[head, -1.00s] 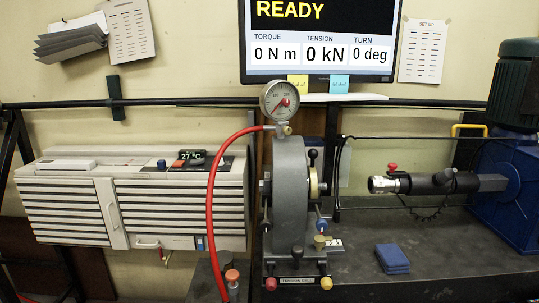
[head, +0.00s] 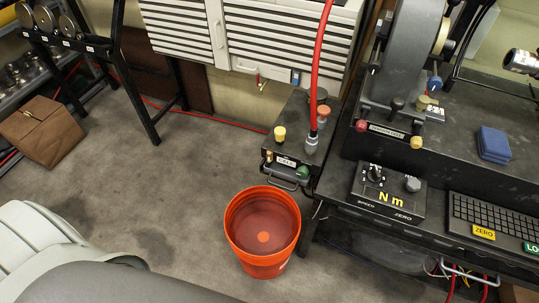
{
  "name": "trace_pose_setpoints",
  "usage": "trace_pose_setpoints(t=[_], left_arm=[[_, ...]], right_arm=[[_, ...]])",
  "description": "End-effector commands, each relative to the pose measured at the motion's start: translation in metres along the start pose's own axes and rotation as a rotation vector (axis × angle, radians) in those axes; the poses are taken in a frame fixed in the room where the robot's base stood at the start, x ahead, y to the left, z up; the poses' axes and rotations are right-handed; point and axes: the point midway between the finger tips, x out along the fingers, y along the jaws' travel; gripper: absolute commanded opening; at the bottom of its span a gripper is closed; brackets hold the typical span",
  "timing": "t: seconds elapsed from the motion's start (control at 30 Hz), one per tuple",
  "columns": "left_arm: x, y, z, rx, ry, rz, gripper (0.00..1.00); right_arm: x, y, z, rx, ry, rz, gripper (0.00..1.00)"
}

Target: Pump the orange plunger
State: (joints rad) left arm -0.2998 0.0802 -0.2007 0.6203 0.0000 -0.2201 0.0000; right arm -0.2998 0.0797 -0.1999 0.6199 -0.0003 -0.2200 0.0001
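The orange plunger (head: 323,111) is a small orange knob on top of a dark box-shaped unit (head: 296,112) standing left of the bench. It is beside the red hose (head: 319,75), which ends in a grey fitting (head: 311,143) on the same unit. A yellow knob (head: 279,132) stands at the unit's front left, and a green knob (head: 303,173) is low on its front. I cannot tell how far the plunger is pressed in. Neither of my grippers shows in the head view; only pale and grey parts of my body are at the lower left.
An orange bucket (head: 235,237) stands on the floor in front of the unit. The bench at right holds a Nm control box (head: 363,199), a keyboard (head: 488,215), and a blue folded cloth (head: 493,144). A brown bag (head: 42,131) is at far left.

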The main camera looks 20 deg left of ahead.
Motion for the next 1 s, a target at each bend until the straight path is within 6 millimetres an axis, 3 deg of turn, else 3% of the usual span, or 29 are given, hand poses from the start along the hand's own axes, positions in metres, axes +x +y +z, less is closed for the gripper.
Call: trace_pose_setpoints(t=[0.03,0.23,1.0], left_arm=[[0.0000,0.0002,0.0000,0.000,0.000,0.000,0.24],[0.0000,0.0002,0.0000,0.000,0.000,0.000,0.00],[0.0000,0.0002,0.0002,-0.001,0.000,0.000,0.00]], right_arm=[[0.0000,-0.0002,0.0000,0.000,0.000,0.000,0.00],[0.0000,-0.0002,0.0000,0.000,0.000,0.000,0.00],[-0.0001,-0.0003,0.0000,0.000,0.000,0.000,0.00]])
